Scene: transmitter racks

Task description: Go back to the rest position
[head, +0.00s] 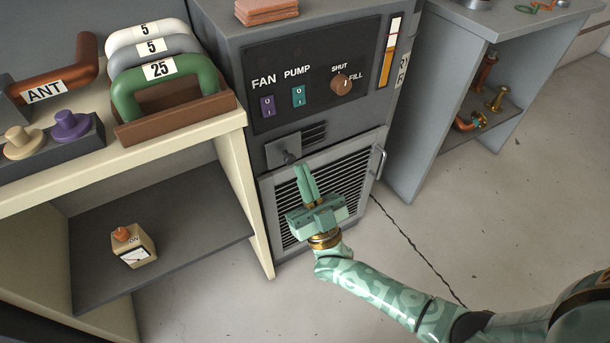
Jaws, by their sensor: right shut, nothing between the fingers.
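My right gripper (304,170) is in the middle of the head view, at the end of my green arm that comes in from the lower right. Its two fingers are together and hold nothing. They point up the picture, in front of the louvred door (350,170) of the grey cabinet (222,60), just below a small latch plate with a knob (288,157). I cannot tell whether the fingers touch the door. My left gripper is not in view.
A cream bench (225,122) at left holds several handles in a brown rack (180,123). A small meter box (133,250) sits on its lower shelf. The cabinet panel has FAN and PUMP switches. A grey shelf unit (425,130) stands at right. The right floor (530,200) is clear.

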